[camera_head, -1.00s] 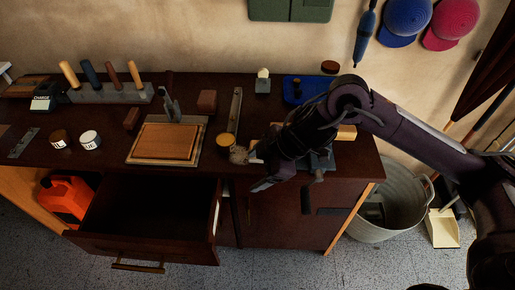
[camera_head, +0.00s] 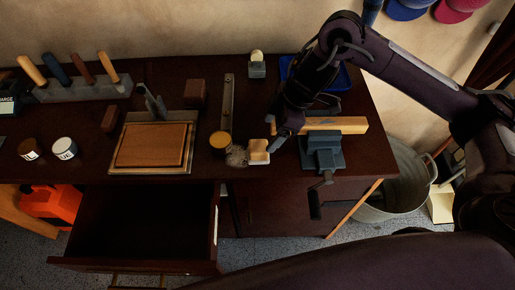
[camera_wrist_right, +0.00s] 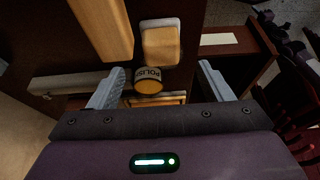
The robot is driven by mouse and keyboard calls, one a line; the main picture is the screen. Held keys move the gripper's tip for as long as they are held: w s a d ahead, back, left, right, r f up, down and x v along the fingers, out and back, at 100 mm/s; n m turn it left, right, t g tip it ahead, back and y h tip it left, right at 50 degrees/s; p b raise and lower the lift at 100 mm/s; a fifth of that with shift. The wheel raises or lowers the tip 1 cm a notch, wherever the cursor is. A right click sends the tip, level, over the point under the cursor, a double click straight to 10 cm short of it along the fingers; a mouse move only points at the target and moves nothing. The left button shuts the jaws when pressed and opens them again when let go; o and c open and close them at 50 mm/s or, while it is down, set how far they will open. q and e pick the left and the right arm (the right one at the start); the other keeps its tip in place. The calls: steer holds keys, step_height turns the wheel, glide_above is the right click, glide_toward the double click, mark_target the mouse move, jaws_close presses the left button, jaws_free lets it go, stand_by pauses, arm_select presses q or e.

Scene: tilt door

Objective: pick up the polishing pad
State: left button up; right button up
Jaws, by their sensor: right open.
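The polishing pad appears to be the small wooden block with a pale base (camera_head: 258,151), near the front edge of the dark workbench (camera_head: 75,180). It also shows beyond my right fingers in the right wrist view (camera_wrist_right: 161,44). My right gripper (camera_head: 284,138) hangs just to the right of the pad in the head view. In the right wrist view its two fingers (camera_wrist_right: 162,68) are spread wide, with nothing clamped between them. The pad looks unheld; I cannot tell its exact distance from the fingers. My left gripper is not in view.
A polish tin (camera_head: 220,141) and a fuzzy grey clump (camera_head: 237,156) sit left of the pad. A vise (camera_head: 325,153) holding a wooden bar (camera_head: 344,125) stands close on its right. An open drawer (camera_head: 140,225) juts out below the bench front.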

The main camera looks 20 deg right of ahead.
mark_target(259, 145)
steer(key=shift+x, duration=0.85)
steer(key=shift+a+f, duration=0.15)
steer(key=shift+f, duration=0.2)
steer(key=shift+w+a+f, duration=0.1)
steer(key=shift+f, duration=0.1)
steer(key=x, duration=0.4)
steer(key=shift+a, duration=0.3)
steer(key=shift+a+f, duration=0.1)
steer(key=shift+f, duration=0.35)
steer(key=shift+c, duration=1.2)
steer(key=c, duration=0.9)
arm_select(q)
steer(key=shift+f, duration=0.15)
arm_select(e)
steer(key=shift+o, duration=0.2)
